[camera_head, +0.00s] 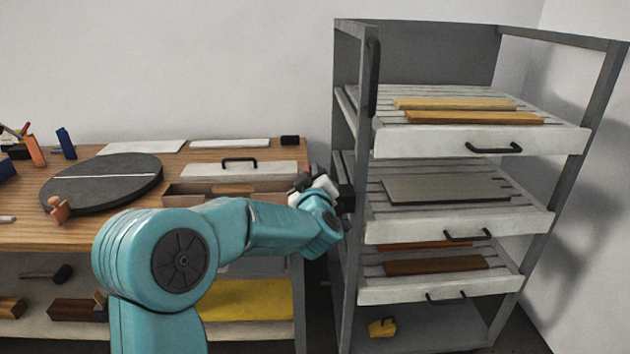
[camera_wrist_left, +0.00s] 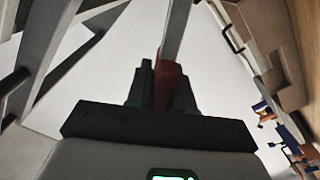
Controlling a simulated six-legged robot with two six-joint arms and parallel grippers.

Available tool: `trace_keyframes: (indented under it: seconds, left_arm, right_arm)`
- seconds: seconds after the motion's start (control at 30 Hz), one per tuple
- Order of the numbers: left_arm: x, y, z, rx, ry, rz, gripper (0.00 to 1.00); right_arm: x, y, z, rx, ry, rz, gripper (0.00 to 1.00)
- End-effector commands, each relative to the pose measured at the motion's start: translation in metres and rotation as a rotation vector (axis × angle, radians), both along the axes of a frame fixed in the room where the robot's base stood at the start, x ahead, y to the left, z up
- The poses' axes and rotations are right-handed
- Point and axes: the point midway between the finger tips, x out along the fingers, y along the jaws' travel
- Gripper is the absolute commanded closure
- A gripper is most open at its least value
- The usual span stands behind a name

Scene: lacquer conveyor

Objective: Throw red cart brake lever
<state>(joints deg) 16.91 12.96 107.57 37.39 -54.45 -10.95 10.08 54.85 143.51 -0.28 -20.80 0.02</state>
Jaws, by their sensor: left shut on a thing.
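My left gripper (camera_head: 343,196) is at the left front post of the grey cart (camera_head: 350,110), beside its middle tray. In the left wrist view the gripper (camera_wrist_left: 161,88) is shut on a red lever (camera_wrist_left: 165,82), which shows between the dark fingers. A grey bar (camera_wrist_left: 177,30) runs up just beyond the red part. In the head view my arm and the gripper hide the lever. My right gripper is in neither view.
The cart holds white slatted trays (camera_head: 480,140) with boards on them. A black handle (camera_head: 374,78) is on its upper left post. A wooden workbench (camera_head: 230,152) with an open drawer (camera_head: 225,190) and a dark round turntable (camera_head: 100,185) stands to the left.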

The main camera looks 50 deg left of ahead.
Motion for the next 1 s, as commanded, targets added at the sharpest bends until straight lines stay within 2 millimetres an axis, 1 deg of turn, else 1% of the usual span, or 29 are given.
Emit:
trace_keyframes:
  seconds: [0.03,0.43,0.47,0.5,0.53,0.87,0.97,1.0]
  left_arm:
    - [-0.001,0.0,-0.003,-0.007,-0.003,0.0,1.0]
    - [-0.001,0.001,-0.003,-0.013,-0.007,0.001,1.0]
    - [-0.001,0.001,-0.003,-0.013,-0.007,0.001,0.75]
    - [-0.001,0.001,-0.003,-0.013,-0.007,0.001,0.62]
    - [-0.001,0.001,-0.003,-0.013,-0.008,0.002,0.57]
    - [-0.002,-0.002,-0.001,-0.009,-0.008,0.0,0.57]
    - [-0.009,-0.011,-0.001,-0.009,-0.009,-0.002,0.57]
    - [-0.014,-0.016,-0.001,-0.01,-0.009,-0.003,0.57]
  right_arm:
    - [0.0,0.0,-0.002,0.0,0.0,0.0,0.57]
    - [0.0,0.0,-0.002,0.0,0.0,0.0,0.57]
    - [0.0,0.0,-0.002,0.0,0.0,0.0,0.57]
    - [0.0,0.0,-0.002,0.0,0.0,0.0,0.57]
    - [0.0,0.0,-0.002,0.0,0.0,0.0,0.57]
    - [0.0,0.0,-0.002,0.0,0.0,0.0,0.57]
    - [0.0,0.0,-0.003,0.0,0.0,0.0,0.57]
    - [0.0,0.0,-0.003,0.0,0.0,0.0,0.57]
